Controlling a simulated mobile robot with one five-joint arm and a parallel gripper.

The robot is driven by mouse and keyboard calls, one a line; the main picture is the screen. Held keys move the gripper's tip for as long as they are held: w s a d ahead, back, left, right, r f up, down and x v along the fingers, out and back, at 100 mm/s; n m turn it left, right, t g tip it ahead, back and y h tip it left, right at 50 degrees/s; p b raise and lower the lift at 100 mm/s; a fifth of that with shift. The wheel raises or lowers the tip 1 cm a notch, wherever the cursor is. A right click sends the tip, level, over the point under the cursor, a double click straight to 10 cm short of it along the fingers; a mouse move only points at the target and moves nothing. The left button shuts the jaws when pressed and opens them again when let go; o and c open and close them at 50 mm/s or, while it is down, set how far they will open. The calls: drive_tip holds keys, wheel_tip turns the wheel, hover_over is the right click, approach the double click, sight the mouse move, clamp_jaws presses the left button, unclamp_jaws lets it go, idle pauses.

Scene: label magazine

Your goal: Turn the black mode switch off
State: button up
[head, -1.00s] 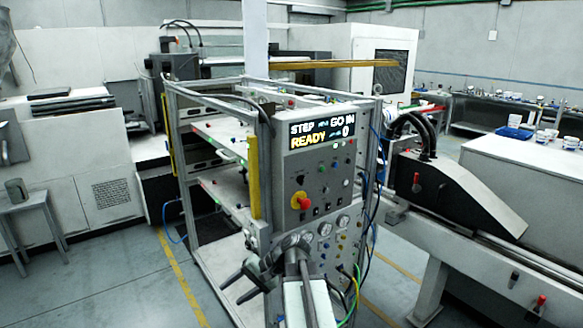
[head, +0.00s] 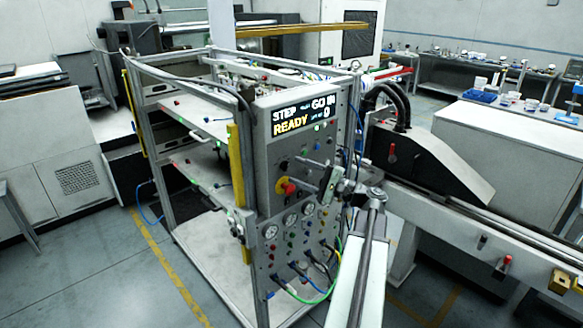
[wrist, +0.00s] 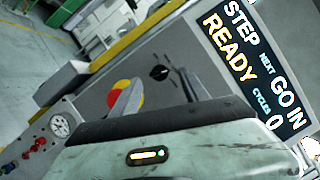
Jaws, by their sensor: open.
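The black mode switch (wrist: 159,72) is a small round knob with a light pointer mark on the grey control panel (wrist: 190,65). In the wrist view it lies between and just beyond my two fingertips. In the head view the switch (head: 283,165) is a small dark spot left of my gripper (head: 299,173). My gripper (wrist: 161,78) is open and empty, its fingers pointing at the panel. I see no clear contact with the switch. The exact pointer position is too small to read surely.
A red emergency button on a yellow ring (wrist: 122,92) sits close beside the left finger in the wrist view. A display (head: 303,114) above reads STEP, GO IN, READY, 0. Gauges (wrist: 60,125) and cables (head: 300,290) are lower down. A yellow post (head: 236,170) edges the panel.

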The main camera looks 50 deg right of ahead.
sight(285, 166)
drive_tip(key=shift+x, duration=1.3)
clamp_jaws()
